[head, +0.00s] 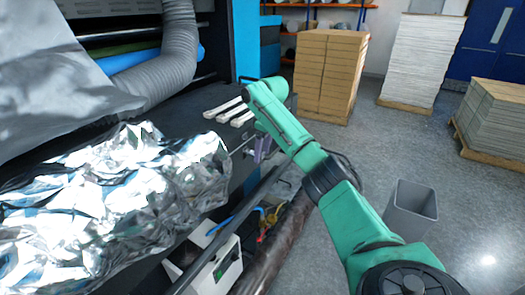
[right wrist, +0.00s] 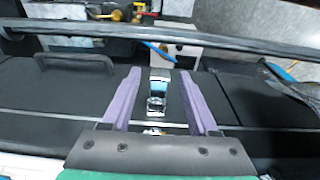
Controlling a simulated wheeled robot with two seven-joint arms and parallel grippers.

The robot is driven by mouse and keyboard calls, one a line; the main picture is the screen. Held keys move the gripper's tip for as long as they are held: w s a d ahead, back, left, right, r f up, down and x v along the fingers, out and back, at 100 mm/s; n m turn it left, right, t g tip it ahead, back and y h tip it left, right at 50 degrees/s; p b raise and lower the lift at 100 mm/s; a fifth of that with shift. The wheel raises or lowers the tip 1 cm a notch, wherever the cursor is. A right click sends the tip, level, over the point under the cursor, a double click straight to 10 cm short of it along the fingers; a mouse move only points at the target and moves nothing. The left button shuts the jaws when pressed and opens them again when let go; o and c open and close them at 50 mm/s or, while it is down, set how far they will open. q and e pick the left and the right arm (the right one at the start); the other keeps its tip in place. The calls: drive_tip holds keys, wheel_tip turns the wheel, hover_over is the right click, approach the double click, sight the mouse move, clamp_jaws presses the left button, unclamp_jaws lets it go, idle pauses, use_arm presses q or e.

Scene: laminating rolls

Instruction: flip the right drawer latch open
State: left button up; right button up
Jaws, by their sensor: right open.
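A shiny chrome latch (right wrist: 158,95) sits on a black drawer front (right wrist: 90,95) in the right wrist view. My right gripper (right wrist: 160,74) is open, with one purple finger on each side of the latch. Gaps show between the fingers and the latch, and I cannot tell whether either finger touches the black front. In the head view my right gripper (head: 262,148) is low against the machine's dark side, and the latch is hidden there. My left gripper is not in view.
Crumpled silver foil (head: 110,205) covers the machine's left part. A dark bar (right wrist: 150,35) crosses beyond the drawer front. A white box (head: 215,265) with tools beside it stands below. A grey bin (head: 410,210) stands on open floor at right, with stacked cartons (head: 330,70) behind.

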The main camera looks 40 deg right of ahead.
wheel_tip(320, 180, up, 14)
drive_tip(key=s, duration=0.2)
drive_tip(key=shift+d+r, duration=0.2)
drive_tip(key=shift+d, duration=0.15)
drive_tip(key=shift+s, duration=0.1)
